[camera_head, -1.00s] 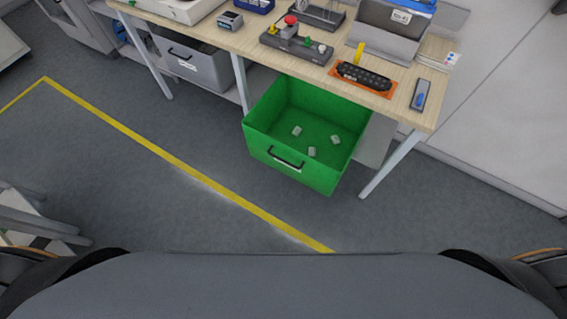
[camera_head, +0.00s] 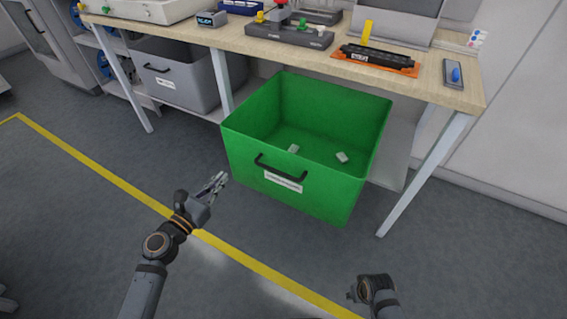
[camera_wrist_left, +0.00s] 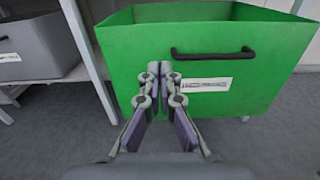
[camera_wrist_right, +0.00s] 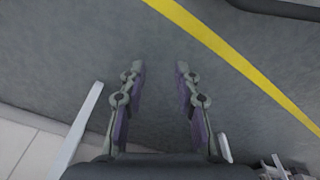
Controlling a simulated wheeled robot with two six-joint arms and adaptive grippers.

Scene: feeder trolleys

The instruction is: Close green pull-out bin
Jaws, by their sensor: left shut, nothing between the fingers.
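The green pull-out bin (camera_head: 290,165) stands pulled out from under the workbench, its open top showing a few small grey pieces inside. Its front carries a black handle (camera_head: 281,168) and a white label. My left gripper (camera_head: 220,178) is shut and empty, in front of and left of the bin's front. In the left wrist view the fingertips (camera_wrist_left: 159,68) appear just left of the handle (camera_wrist_left: 213,53), before the green front; contact cannot be told. My right gripper is at the lower right in the head view (camera_head: 352,293); the right wrist view shows its fingers (camera_wrist_right: 160,68) apart over bare floor.
The wooden workbench (camera_head: 440,85) spans above the bin, with metal legs (camera_head: 425,175) on either side. A grey bin (camera_head: 185,80) sits under the bench to the left. Control boxes and an orange tray (camera_head: 375,63) lie on top. Floor before the bin is clear, with a yellow line (camera_head: 110,182).

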